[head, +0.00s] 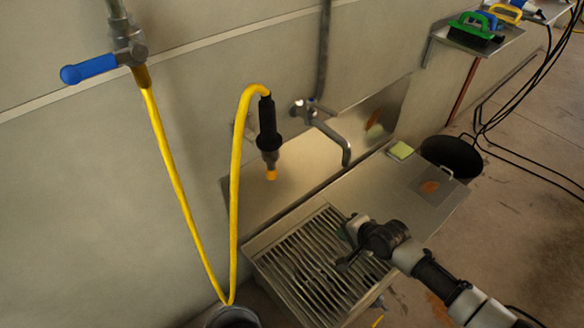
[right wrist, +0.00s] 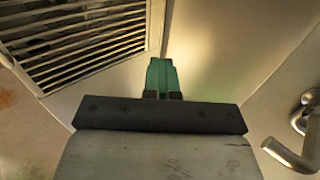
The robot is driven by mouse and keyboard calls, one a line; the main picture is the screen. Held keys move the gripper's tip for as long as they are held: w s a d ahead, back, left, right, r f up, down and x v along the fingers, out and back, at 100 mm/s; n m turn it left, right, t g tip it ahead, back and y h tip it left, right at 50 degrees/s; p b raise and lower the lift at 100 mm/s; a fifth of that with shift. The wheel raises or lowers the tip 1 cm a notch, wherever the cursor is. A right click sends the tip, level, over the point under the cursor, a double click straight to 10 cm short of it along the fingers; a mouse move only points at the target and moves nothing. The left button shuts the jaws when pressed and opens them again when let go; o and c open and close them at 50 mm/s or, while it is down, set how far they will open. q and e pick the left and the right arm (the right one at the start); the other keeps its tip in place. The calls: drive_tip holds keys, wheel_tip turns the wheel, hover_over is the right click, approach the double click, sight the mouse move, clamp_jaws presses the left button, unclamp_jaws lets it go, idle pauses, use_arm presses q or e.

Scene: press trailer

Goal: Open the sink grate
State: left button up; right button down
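The sink grate (head: 306,262) is a slatted metal panel set in the left part of the steel sink unit (head: 400,178). It lies flat in its frame, level with the rim. My right gripper (head: 345,229) is over the grate's right edge in the head view, its arm coming in from the lower right. In the right wrist view the green fingertips (right wrist: 162,74) are side by side, together and empty, over plain metal beside the grate (right wrist: 85,42). Contact with the surface cannot be told. My left gripper is not in view.
A tap (head: 330,130) with a bent spout rises behind the sink; it also shows in the right wrist view (right wrist: 292,150). A yellow hose (head: 236,190) hangs at the left.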

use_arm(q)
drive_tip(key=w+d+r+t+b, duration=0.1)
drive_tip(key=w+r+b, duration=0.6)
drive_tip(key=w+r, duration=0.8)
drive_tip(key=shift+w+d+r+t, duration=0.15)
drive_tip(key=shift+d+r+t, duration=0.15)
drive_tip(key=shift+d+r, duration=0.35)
use_arm(e)
drive_tip(key=w+a+r+t, duration=0.1)
drive_tip(key=w+a+r, duration=0.2)
drive_tip(key=w+a, duration=0.3)
drive_tip(key=w+a+r+t+y, duration=0.1)
drive_tip(key=w+a+r, duration=0.3)
drive_tip(key=w+a, duration=0.3)
drive_tip(key=shift+w+a+y, duration=0.3)
drive_tip(key=shift+w, duration=1.9)
